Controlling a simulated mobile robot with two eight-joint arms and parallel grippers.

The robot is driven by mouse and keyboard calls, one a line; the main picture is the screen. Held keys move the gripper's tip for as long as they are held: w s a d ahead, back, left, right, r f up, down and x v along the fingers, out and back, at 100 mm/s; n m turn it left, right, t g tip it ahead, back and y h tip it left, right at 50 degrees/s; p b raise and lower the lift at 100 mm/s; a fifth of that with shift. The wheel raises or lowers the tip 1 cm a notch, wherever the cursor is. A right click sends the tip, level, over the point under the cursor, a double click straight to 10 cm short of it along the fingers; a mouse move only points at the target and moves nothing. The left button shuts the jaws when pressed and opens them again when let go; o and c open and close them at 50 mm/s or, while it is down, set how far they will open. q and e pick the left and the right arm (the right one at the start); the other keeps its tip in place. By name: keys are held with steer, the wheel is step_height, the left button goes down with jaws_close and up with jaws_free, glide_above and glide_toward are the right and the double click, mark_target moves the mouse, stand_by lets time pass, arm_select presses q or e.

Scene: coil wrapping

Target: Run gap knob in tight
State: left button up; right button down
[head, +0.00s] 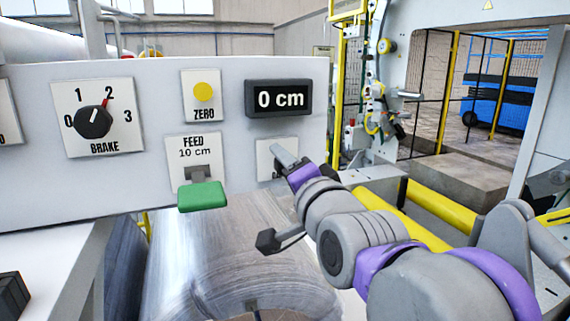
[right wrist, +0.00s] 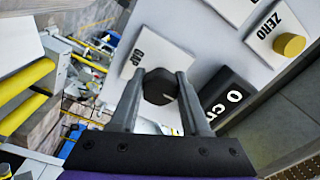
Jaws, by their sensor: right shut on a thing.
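The gap knob (right wrist: 160,88) is a dark knob on a white plate marked GAP (right wrist: 137,57). My right gripper (right wrist: 161,76) is shut on it, with one finger on each side. In the head view my right gripper (head: 284,156) reaches the gap plate (head: 263,165) from the right and hides the knob and most of the plate. How far in the knob is turned cannot be read. My left gripper is not in view.
The panel (head: 230,100) also carries a brake dial (head: 94,121) pointing at 2, a yellow zero button (head: 203,92), a 0 cm display (head: 279,98) and a green feed lever (head: 202,196) marked 10 cm. A shiny coil (head: 215,255) lies below. Yellow rollers (head: 440,212) are at right.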

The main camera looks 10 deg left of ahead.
steer(key=shift+c, duration=1.8)
jaws_free()
steer(key=b+v, duration=0.1)
steer(key=v, duration=1)
steer(key=shift+f, duration=0.1)
steer(key=w+d+f+n+g+h, duration=0.1)
steer(key=d+f+h, duration=0.15)
steer(key=f, duration=0.55)
steer(key=d+f+n+g+h+p, duration=0.15)
steer(key=d+f, duration=0.25)
steer(key=f, duration=0.4)
steer(key=w+d+f+n+g+h, duration=0.15)
steer(key=d+f, duration=0.25)
steer(key=f, duration=0.4)
steer(key=s+d+f+g+h, duration=0.1)
steer(key=s+d+f, duration=0.3)
steer(key=f, duration=0.4)
steer(key=s+d+f+n+g+h, duration=0.1)
steer(key=s+d+f+g+h, duration=0.1)
steer(key=s+d+f, duration=0.3)
steer(key=s+d+f+n+g+h, duration=0.1)
steer(key=s+d+f, duration=0.3)
steer(key=f, duration=0.7)
steer(key=shift+s+d+f+g+h+p, duration=0.3)
steer(key=shift+s+f+g+h, duration=0.1)
steer(key=shift+s+g, duration=0.55)
